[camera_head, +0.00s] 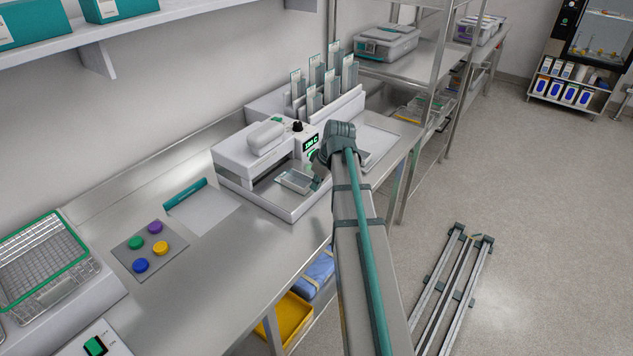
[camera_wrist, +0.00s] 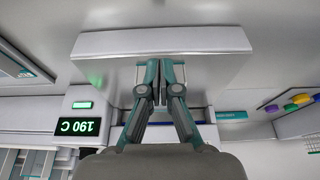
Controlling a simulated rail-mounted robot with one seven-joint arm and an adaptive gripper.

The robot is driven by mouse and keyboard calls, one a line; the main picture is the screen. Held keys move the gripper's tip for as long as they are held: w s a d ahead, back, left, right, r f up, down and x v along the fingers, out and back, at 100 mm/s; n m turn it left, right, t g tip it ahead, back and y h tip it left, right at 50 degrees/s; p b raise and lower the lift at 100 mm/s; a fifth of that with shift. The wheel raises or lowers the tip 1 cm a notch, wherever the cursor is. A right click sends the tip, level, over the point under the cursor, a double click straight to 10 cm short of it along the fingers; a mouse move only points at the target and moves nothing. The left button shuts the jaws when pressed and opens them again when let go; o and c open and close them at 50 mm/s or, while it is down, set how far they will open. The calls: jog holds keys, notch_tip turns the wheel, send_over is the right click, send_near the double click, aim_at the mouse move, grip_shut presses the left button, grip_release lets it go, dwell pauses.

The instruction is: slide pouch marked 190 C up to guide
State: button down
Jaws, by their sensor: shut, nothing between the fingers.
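A clear pouch with a pale edge (camera_head: 294,181) lies flat on the metal tray of the white sealing machine (camera_head: 228,152). The machine's display reads 190 C in the wrist view (camera_wrist: 78,126), upside down, and also shows small in the head view (camera_head: 311,143). My gripper (camera_head: 317,184) is low over the tray, just right of the pouch. In the wrist view my gripper (camera_wrist: 159,100) has its fingertips together with nothing between them, and they hide most of the pouch. I cannot tell whether they touch it. The guide is not clearly distinguishable.
A rack of upright pouches (camera_head: 322,85) stands behind the machine. A mat with coloured caps (camera_head: 150,247) and a wire basket (camera_head: 40,260) are to the left. My arm blocks part of the machine's right side.

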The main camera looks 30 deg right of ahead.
aim_at(299, 179)
jog(key=shift+w+f, duration=0.15)
dwell(0.4)
jog(key=shift+w+a, duration=0.45)
jog(key=shift+w, duration=0.5)
jog(key=shift+w+a, duration=0.4)
jog(key=shift+w, duration=0.55)
jog(key=shift+w+a, duration=0.45)
jog(key=shift+w, duration=0.5)
jog(key=shift+s+d+r+p, duration=0.2)
jog(key=shift+s+r+p, duration=0.3)
jog(key=shift+r, duration=0.2)
jog(key=shift+s+d+r+p, duration=0.2)
jog(key=shift+s+r+p, duration=0.2)
jog(key=shift+r, duration=0.25)
jog(key=shift+s+d+r+p, duration=0.2)
jog(key=shift+s+r+p, duration=0.2)
jog(key=shift+s+r, duration=0.25)
jog(key=shift+w, duration=0.1)
